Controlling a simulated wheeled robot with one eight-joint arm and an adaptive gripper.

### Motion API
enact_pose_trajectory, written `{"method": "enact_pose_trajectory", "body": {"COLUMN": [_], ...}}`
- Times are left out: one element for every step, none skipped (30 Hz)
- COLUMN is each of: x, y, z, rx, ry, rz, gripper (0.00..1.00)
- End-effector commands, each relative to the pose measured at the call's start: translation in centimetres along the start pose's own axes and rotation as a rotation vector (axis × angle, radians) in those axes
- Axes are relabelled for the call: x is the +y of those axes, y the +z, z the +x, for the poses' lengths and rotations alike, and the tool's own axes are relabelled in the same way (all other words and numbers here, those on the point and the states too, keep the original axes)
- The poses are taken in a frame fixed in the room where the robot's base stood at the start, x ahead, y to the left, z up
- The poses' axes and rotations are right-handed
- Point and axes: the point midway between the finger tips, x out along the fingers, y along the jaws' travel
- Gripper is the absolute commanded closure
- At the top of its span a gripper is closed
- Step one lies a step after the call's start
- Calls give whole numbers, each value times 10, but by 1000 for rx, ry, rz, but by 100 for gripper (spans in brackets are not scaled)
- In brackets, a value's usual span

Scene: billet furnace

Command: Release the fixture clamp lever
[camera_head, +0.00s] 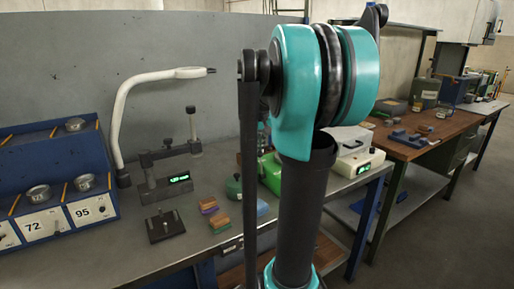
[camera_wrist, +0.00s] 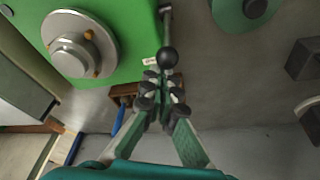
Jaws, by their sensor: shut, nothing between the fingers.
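The clamp lever shows in the wrist view as a thin grey rod ending in a black ball knob (camera_wrist: 167,57). It runs along the right side of a green fixture body (camera_wrist: 125,65), which carries a round silver chuck-like part (camera_wrist: 80,43) with brass-coloured pieces. My gripper (camera_wrist: 162,77) is shut and empty, its fingertips right at the knob; I cannot tell whether they touch it. In the head view the green fixture (camera_head: 270,172) stands on the bench, partly hidden behind my arm. The lever and my gripper are hidden there.
A dark green round object (camera_wrist: 246,8) and grey blocks (camera_wrist: 306,60) lie right of the lever. The bench (camera_head: 110,245) also holds a blue rack (camera_head: 60,180), a white curved lamp arm (camera_head: 120,110), a gauge stand (camera_head: 165,175) and small coloured blocks (camera_head: 215,215).

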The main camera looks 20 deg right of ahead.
Motion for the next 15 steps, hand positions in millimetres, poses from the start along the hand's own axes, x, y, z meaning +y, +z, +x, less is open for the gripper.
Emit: {"method": "enact_pose_trajectory", "body": {"x": [4,6,8,10,11,13,15,16,19,20,22,23,25,26,28], "y": [7,10,13,16,18,22,24,28,31,34,37,40,43,45,49], "z": [-3,-4,-6,-7,-8,-10,-11,-12,-13,-13,-14,-15,-15,-15,-16], "rx": [37,60,93,117,142,175,201,226,260,284,309,341,363,387,416], "ry": [-17,-29,-45,-56,-69,-85,-97,-110,-126,-138,-150,-166,-177,-188,-202], "rz": [11,15,21,26,29,37,40,45,52,55,61,66,70,73,79], "gripper": [100,100,100,100,100,100,100,100,100,100,100,100,100,100,100]}}
